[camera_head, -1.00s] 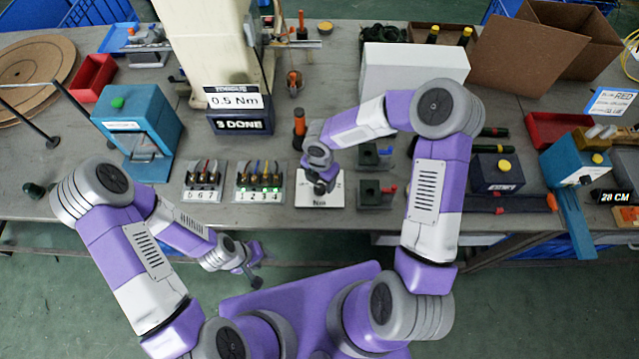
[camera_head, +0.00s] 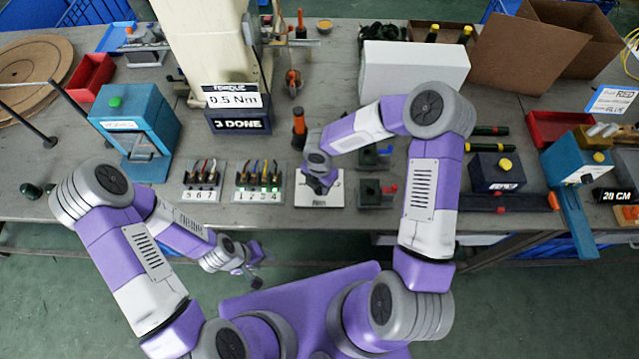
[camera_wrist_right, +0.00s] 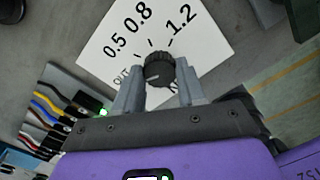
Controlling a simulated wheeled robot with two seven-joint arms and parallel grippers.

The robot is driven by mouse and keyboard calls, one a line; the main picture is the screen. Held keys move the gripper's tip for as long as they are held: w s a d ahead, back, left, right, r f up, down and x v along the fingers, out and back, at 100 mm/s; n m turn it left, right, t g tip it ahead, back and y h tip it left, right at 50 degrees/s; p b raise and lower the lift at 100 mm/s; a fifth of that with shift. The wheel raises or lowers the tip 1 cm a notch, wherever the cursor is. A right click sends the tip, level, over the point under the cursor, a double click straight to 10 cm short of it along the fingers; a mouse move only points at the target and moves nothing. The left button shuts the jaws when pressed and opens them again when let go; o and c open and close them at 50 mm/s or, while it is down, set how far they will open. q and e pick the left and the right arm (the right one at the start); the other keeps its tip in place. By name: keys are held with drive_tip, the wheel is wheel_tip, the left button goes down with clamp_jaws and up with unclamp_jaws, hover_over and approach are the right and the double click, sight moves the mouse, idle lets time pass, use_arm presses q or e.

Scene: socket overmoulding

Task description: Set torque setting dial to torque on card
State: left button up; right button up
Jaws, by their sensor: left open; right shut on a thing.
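The torque dial (camera_wrist_right: 158,70) is a small black knob on a white plate (camera_wrist_right: 215,40) marked OUT, 0.5, 0.8 and 1.2. A pale mark on the knob appears on its lower-left side, toward OUT; its exact setting is hard to tell. My right gripper (camera_wrist_right: 158,82) is shut on the knob, one finger on each side. In the head view my right gripper (camera_head: 318,187) hides the knob above the plate (camera_head: 333,198). The torque card (camera_head: 233,99) reads 0.5 Nm. My left gripper (camera_head: 250,268) is open and empty off the table's front edge.
Wire blocks numbered 1 to 4 (camera_head: 259,182) and 5 to 7 (camera_head: 203,182) lie left of the plate. Dark fixtures (camera_head: 368,190) stand close on its right, and an orange-handled tool (camera_head: 299,122) behind.

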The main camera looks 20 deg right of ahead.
drive_tip(key=m+b, duration=0.2)
drive_tip(key=m, duration=0.1)
drive_tip(key=shift+f+m+b, duration=0.1)
drive_tip(key=shift+m+b, duration=0.2)
drive_tip(key=shift+m, duration=0.1)
drive_tip(key=shift+m+b, duration=1.25)
drive_tip(key=shift+m, duration=1.25)
drive_tip(key=o, duration=1.1)
drive_tip(key=shift+c, duration=0.2)
wheel_tip(320, 180, up, 8)
drive_tip(key=shift+f+p, duration=0.1)
drive_tip(key=shift+p, duration=0.95)
